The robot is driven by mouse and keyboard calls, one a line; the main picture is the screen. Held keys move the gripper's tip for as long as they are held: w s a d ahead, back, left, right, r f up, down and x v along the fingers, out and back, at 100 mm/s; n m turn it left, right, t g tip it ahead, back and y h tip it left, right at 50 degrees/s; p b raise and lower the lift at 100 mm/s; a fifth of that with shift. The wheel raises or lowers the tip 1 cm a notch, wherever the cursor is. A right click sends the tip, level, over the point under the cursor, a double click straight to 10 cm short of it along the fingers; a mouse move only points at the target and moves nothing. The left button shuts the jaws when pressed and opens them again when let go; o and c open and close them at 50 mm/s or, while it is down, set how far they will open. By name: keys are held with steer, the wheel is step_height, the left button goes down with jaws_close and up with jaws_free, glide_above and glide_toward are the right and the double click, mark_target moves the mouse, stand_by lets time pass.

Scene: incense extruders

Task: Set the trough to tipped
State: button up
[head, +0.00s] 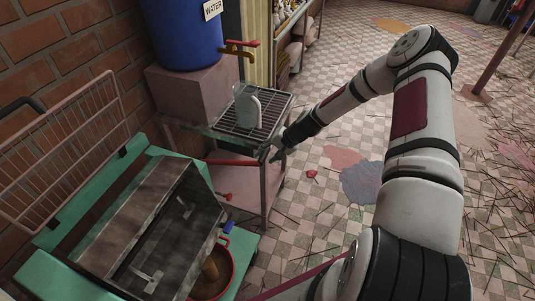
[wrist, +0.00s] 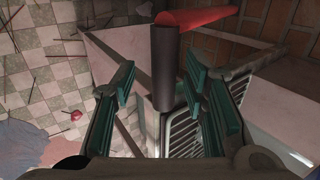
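The trough (head: 140,225) is a grey metal box on a green machine frame (head: 95,178) at the lower left of the head view. I cannot tell for sure how far it is tilted. A red lever (head: 230,162) reaches right from beside the trough's far end to my gripper (head: 272,154). In the wrist view the lever's red bar (wrist: 197,18) carries a dark cylindrical grip (wrist: 165,65). My gripper (wrist: 160,95) is open, with its green-padded fingers on either side of that grip. Gaps show beside the grip, and I see no clear contact.
A metal rack (head: 265,110) with a clear jug (head: 245,108) stands on a pink stand beyond the lever. A blue water barrel (head: 187,30) with a tap is behind. A red basin (head: 228,270) sits beside the trough. Sticks litter the open checkered floor at right.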

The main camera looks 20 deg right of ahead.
steer(key=v, duration=1.2)
steer(key=shift+c, duration=0.2)
